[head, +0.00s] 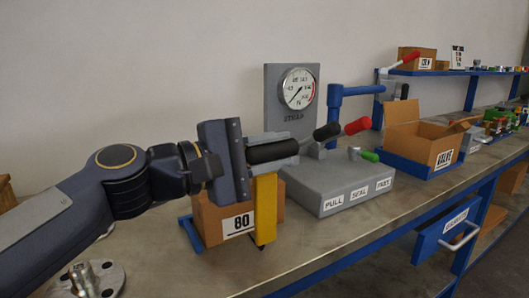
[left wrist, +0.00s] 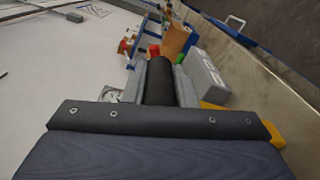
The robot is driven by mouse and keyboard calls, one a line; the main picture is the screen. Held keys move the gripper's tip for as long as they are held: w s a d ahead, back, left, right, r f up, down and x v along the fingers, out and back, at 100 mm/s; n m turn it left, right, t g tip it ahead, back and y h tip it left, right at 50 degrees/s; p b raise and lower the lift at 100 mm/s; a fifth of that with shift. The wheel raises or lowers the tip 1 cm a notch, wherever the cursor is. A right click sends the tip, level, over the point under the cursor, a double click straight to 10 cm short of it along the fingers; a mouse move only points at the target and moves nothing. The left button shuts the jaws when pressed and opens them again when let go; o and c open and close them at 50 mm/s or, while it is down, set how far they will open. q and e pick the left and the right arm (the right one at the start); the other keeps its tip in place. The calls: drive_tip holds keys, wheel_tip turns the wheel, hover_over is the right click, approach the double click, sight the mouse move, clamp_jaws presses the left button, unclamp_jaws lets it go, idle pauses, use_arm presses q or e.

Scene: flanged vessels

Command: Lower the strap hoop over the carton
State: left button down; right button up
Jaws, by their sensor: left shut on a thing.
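The carton (head: 210,222), brown with an "80" label, stands on the bench in the head view, partly hidden behind my left gripper. The yellow strap hoop (head: 265,205) hangs from below the gripper, and one upright leg runs down in front of the carton's right part. Its far side is hidden. My left gripper (head: 268,151) is above the carton, shut on a black grip (left wrist: 160,82) that lies between its fingers in the left wrist view. Yellow parts (left wrist: 275,134) show at the right there. I cannot tell whether the hoop touches the carton. My right gripper is out of view.
Right of the carton stands a grey strapping machine (head: 335,185) with a dial gauge (head: 298,88) and red-tipped and green-tipped levers. Farther right are an open "VALVE" box (head: 428,140) and a blue drawer (head: 446,228). A flanged metal part (head: 90,279) lies front left.

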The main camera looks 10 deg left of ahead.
use_arm(q)
drive_tip(key=shift+s+d+f+b, duration=0.2)
drive_tip(key=shift+f+b, duration=0.1)
drive_tip(key=shift+f, duration=0.45)
drive_tip(key=c, duration=1.2)
unclamp_jaws()
drive_tip(key=shift+s+a+r, duration=0.2)
drive_tip(key=shift+s+a, duration=0.15)
drive_tip(key=shift+a, duration=0.1)
drive_tip(key=v, duration=0.6)
drive_tip(key=shift+s+a, duration=0.25)
drive_tip(key=shift+f, duration=0.1)
